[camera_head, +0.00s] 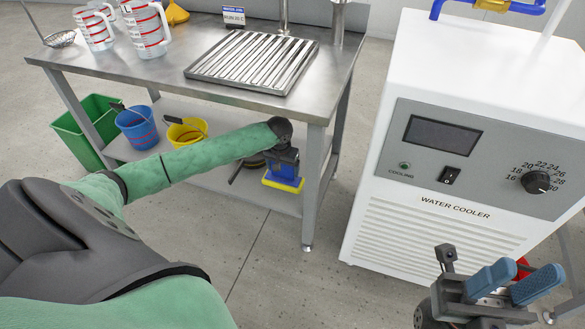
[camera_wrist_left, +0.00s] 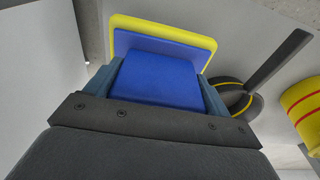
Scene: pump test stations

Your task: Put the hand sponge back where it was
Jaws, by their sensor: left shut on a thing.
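The hand sponge (camera_head: 283,185) has a blue grip block on a yellow-edged pad. My left gripper (camera_head: 284,160) reaches to the table's lower shelf (camera_head: 235,182) and is shut on the blue block. In the left wrist view the sponge (camera_wrist_left: 160,75) sits between the two fingers, its yellow rim beyond them. The sponge is at the right part of the shelf; I cannot tell whether it touches the shelf. My right gripper (camera_head: 513,284) is at the lower right, its blue fingers apart, with nothing seen between them.
A black-handled round tool with a yellow stripe (camera_wrist_left: 240,97) lies beside the sponge. A yellow bucket (camera_head: 187,132), a blue bucket (camera_head: 136,128) and a green bin (camera_head: 82,130) stand further left. The steel tabletop (camera_head: 160,85) is above; the water cooler (camera_head: 455,150) is right.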

